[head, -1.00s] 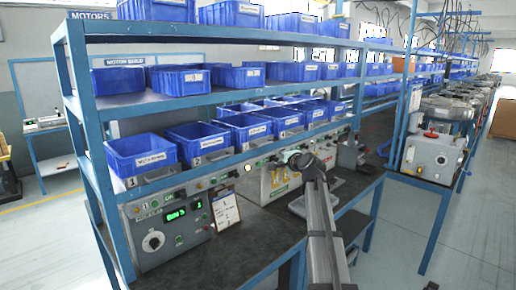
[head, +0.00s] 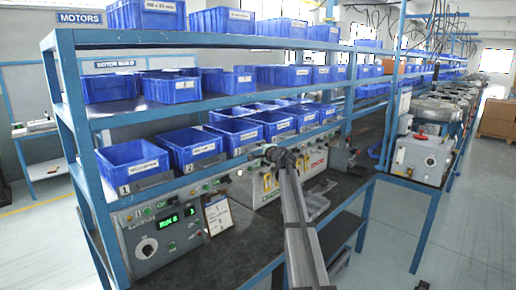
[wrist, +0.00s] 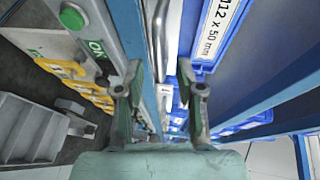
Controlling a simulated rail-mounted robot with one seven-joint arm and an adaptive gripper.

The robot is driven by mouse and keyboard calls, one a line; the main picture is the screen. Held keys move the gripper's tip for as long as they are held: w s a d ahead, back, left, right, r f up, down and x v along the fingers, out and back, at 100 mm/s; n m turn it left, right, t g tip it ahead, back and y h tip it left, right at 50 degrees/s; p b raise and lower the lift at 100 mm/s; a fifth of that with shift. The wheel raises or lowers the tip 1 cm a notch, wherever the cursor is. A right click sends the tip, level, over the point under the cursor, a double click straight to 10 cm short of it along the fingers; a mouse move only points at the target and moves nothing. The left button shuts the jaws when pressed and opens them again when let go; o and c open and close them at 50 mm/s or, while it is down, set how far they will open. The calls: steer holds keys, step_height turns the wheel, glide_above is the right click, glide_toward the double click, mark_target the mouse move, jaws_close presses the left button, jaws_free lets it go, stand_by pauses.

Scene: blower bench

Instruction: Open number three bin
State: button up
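Blue bins stand in a row on the lower shelf in the head view. Grey plates marked 1 and 2 show at the first bin (head: 132,165) and second bin (head: 190,150). The third bin (head: 236,134) from the left is to the right of them, its number plate too small to read. My gripper (head: 275,153) is in front of the shelf edge, right of and lower than the third bin. In the wrist view my gripper (wrist: 163,88) is open, with a shelf edge and metal rail beyond its fingers. A blue bin labelled "112 x 50 mm" (wrist: 203,65) is at the right.
A control panel (head: 165,232) with a lit green display sits under the shelf at left, beside a paper card (head: 217,214). A grey tray (wrist: 30,128) lies on the bench. Upper shelves hold more blue bins. The blue shelf post (head: 349,95) stands right of my gripper.

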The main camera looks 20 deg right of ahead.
steer(key=shift+w+f+p, duration=0.15)
steer(key=shift+w+f, duration=0.05)
steer(key=shift+w, duration=0.75)
steer(key=shift+w+f+p, duration=0.15)
steer(key=shift+w, duration=0.8)
jaws_close()
